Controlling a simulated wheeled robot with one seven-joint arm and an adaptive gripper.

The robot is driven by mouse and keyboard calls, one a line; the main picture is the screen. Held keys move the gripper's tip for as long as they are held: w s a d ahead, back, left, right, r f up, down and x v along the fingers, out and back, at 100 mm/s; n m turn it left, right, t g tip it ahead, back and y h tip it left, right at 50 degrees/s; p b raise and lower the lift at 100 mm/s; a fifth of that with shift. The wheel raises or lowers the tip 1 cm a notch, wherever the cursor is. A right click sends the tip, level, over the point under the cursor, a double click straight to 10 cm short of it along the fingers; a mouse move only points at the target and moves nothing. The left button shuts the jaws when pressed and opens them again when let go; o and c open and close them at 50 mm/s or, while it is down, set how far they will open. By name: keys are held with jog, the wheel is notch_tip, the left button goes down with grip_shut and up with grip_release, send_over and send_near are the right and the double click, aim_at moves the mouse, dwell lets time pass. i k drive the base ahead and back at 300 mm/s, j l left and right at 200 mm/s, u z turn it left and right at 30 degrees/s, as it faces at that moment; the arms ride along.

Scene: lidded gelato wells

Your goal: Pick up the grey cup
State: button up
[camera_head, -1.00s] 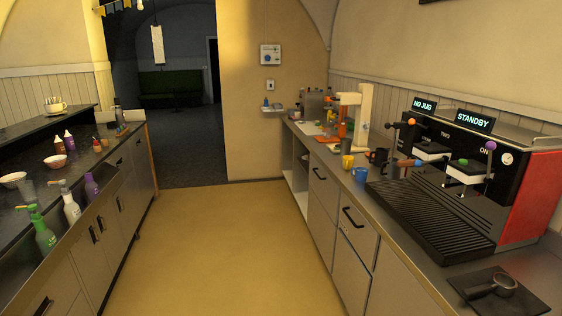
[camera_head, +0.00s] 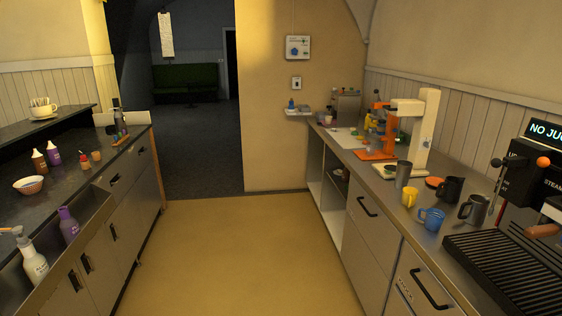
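Several cups stand on the right counter (camera_head: 395,217). A tall grey cup (camera_head: 403,173) with no visible handle stands upright at the back of the group. A grey metallic cup or jug (camera_head: 475,209) with a handle stands at the right, near the coffee machine. I cannot tell for certain which of these two is the grey cup. Near them are a yellow mug (camera_head: 409,197), a blue mug (camera_head: 431,219) and a black mug (camera_head: 450,189). My gripper is not in view.
The coffee machine (camera_head: 522,180) and its drip tray (camera_head: 510,275) are right of the cups. A white and orange appliance (camera_head: 409,135) stands behind them. The left counter (camera_head: 90,180) holds bottles and a bowl (camera_head: 28,184). The floor (camera_head: 235,255) between the counters is clear.

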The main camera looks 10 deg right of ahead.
aim_at(404, 167)
jog(key=i, duration=2)
jog(key=i+z, duration=0.4)
jog(key=i+j+z, duration=0.1)
jog(key=i+z, duration=0.3)
jog(key=i+j+z, duration=0.2)
jog(key=z, duration=0.2)
jog(key=i+j+z, duration=0.15)
jog(key=i+z, duration=0.2)
jog(key=i+j+z, duration=0.2)
jog(key=z, duration=0.15)
